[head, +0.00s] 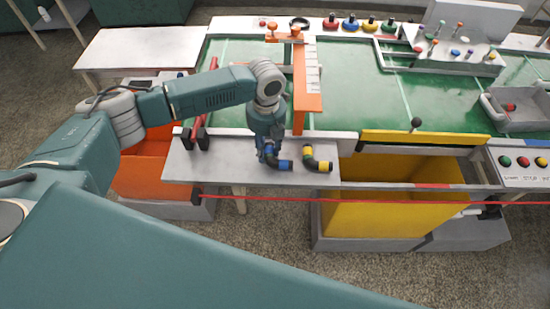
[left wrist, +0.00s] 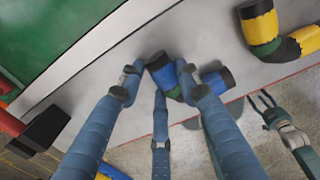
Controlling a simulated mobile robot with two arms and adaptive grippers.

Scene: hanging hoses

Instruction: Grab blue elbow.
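The blue elbow (head: 280,162) is a bent pipe piece with blue bands and black ends, lying on the grey shelf (head: 225,173). My left gripper (head: 265,150) is right above its left end and points down. In the left wrist view, the spread fingers of the left gripper (left wrist: 160,82) are around one end of the blue elbow (left wrist: 216,79), and a gap shows beside it. Contact cannot be told. A teal gripper with splayed dark fingers, my right gripper (left wrist: 265,106), shows lower down at the right of the left wrist view, empty.
A yellow-banded elbow (head: 318,162) lies just right of the blue one. An orange bin (head: 145,170) and a yellow bin (head: 395,200) stand below. A red line (head: 350,202) crosses in front of the shelf. An orange frame (head: 305,90) stands behind on the green table (head: 375,95).

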